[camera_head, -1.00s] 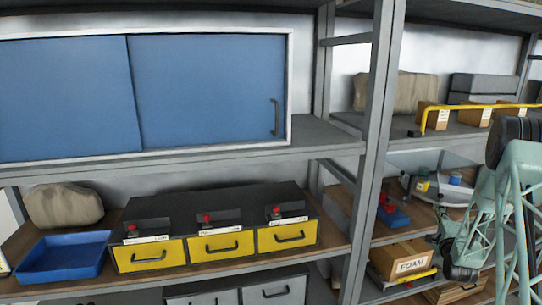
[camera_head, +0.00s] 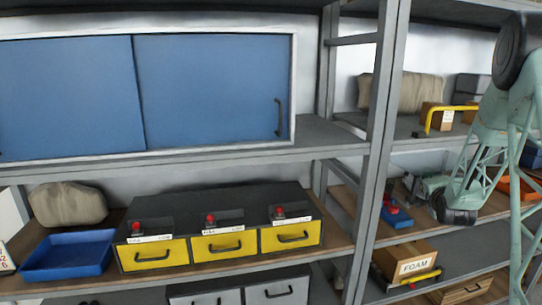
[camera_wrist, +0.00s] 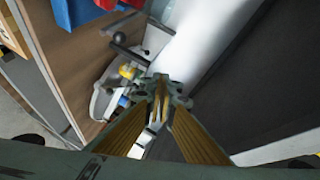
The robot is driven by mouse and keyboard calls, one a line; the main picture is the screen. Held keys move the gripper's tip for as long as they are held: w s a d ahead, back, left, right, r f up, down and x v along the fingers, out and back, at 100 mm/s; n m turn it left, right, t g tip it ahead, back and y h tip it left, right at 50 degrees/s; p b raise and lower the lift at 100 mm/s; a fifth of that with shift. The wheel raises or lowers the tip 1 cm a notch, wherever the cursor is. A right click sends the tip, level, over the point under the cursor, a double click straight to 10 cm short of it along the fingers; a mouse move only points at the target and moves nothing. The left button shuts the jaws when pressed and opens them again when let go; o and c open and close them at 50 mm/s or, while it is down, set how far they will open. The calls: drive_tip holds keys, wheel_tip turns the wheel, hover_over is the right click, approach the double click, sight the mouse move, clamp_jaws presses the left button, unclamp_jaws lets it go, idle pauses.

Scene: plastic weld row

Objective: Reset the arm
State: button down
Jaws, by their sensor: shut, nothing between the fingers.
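My gripper (camera_wrist: 160,98) shows in the wrist view with its fingers together and nothing between them. It points toward a grey fixture (camera_wrist: 103,98) with a yellow part and a blue part on a wooden shelf, and it appears apart from it. In the head view my green lattice arm stands at the right, folded in front of the right-hand shelves. The arm covers most of that fixture there, and the fingers are hard to make out.
A grey shelf post (camera_head: 376,150) stands left of my arm. A red-and-blue tool (camera_head: 396,212), a FOAM box (camera_head: 405,262) and a yellow rail (camera_head: 450,108) are close by. Yellow drawers (camera_head: 222,246), a blue tray (camera_head: 70,256) and a blue sliding cabinet (camera_head: 210,90) lie left.

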drive_tip(key=s+a+r+n+g+y, duration=0.1)
drive_tip(key=s+a+r+n+g, duration=0.15)
drive_tip(key=s+a+r, duration=0.4)
drive_tip(key=s+a+r+n+g+y, duration=0.1)
drive_tip(key=s+a+r+n, duration=0.25)
drive_tip(key=s+a, duration=0.55)
drive_tip(key=s+a+r+n+g+y, duration=0.1)
drive_tip(key=s+a+r+n+g, duration=0.1)
drive_tip(key=s+a+r, duration=0.5)
drive_tip(key=s+a+n+g, duration=0.1)
drive_tip(key=s+a+n, duration=0.2)
drive_tip(key=s, duration=1.2)
drive_tip(key=s+a+f+n+g+y, duration=0.1)
drive_tip(key=s+a+n+g, duration=0.1)
drive_tip(key=s+a, duration=0.7)
drive_tip(key=s+a+f+n+g, duration=0.1)
drive_tip(key=s+a+n, duration=0.3)
drive_tip(key=s, duration=1.8)
drive_tip(key=shift+s+a+n+g+y, duration=0.15)
drive_tip(key=shift+a+n+g+y, duration=0.25)
drive_tip(key=shift+a+g, duration=0.45)
